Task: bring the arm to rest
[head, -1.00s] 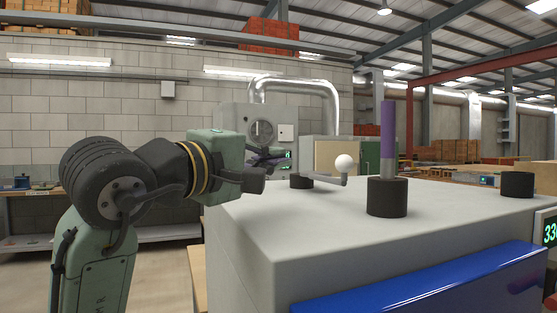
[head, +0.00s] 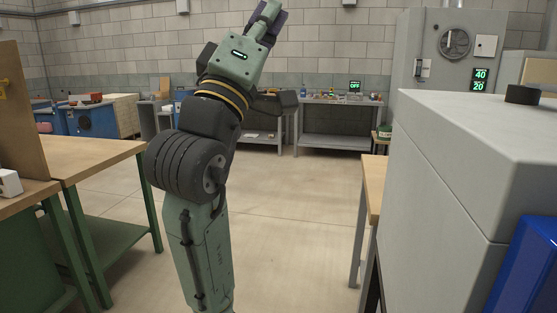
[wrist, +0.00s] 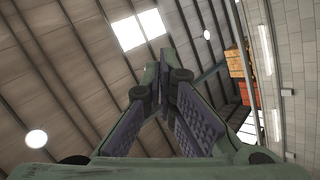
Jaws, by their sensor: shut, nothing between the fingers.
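My arm stands raised in the left middle of the head view. My gripper (head: 272,12) is at its upper end, pointing up and slightly right, partly cut by the top edge. In the wrist view my gripper (wrist: 166,62) points toward the roof. Its green fingers with purple ridged pads lean together at the tips and hold nothing. No object is close to the fingers.
A large grey cabinet (head: 450,165) with a black round knob (head: 523,94) and blue panel (head: 530,270) fills the right. A wooden-topped bench (head: 100,155) stands left. A back table (head: 335,103) holds small items. Open floor (head: 290,210) lies between.

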